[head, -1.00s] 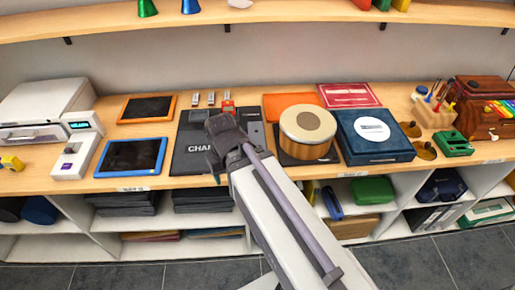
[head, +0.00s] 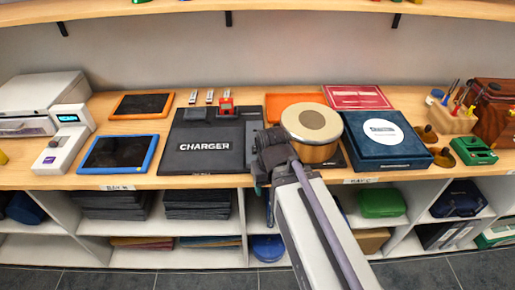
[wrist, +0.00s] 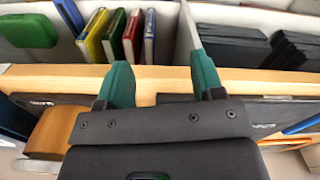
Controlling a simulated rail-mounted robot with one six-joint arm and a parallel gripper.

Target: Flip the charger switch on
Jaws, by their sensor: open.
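The charger (head: 205,148) is a flat black unit with white CHARGER lettering, lying on the wooden counter in the head view. A small red device (head: 226,106) stands at its back edge. I cannot make out a distinct switch on it. My gripper (wrist: 160,80) is open and empty, its two green fingers spread apart in the wrist view. In the head view my gripper is at the charger's right front side, in front of the drum, near the counter edge. It covers part of the charger's right side.
A round wooden drum (head: 311,128) and a dark blue box (head: 385,152) stand to the right. A blue-framed tablet (head: 122,155) and a white instrument (head: 62,145) are to the left. Three small grey-white items are behind the charger. Shelf compartments lie below the counter edge.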

